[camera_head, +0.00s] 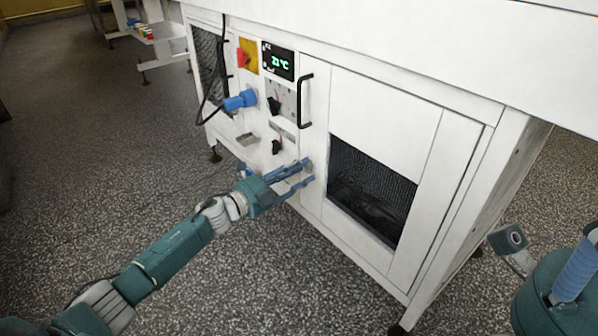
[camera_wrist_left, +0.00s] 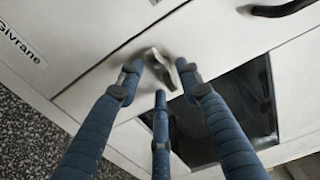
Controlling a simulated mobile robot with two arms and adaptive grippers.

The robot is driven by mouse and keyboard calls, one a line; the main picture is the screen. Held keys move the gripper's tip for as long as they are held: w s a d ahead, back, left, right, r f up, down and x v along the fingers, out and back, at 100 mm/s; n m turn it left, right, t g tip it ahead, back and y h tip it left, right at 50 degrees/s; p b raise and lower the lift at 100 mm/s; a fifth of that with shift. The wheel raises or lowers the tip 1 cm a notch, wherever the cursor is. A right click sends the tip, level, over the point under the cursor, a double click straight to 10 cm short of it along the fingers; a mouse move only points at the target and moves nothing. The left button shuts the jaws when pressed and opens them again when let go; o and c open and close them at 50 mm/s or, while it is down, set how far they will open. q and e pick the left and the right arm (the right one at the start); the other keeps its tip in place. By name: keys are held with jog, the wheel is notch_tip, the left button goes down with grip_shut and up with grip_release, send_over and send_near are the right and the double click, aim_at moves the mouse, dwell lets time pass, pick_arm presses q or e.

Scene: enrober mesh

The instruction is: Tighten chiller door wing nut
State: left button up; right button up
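The chiller door wing nut (camera_wrist_left: 160,70) is a small metal piece on the white cabinet front in the left wrist view. In the head view it is mostly hidden at the fingertips of my left gripper (camera_head: 309,170). The blue fingers of the left gripper (camera_wrist_left: 160,84) are spread around the nut, with gaps visible between the fingers and the metal. The chiller door (camera_head: 385,113) is a white panel with a dark mesh window (camera_head: 368,195). My right gripper (camera_head: 575,268) shows only in part at the right edge, away from the cabinet; its fingertips cannot be made out.
A black handle (camera_head: 304,102) stands out from the cabinet above the left gripper. Left of it are a temperature display (camera_head: 278,61), a red and yellow switch (camera_head: 246,56), black knobs and a blue plug (camera_head: 240,101) with a hanging cable. The speckled floor in front is clear.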

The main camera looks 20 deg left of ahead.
pick_arm(q)
jog(key=shift+a+r, duration=0.1)
jog(key=v, duration=1.2)
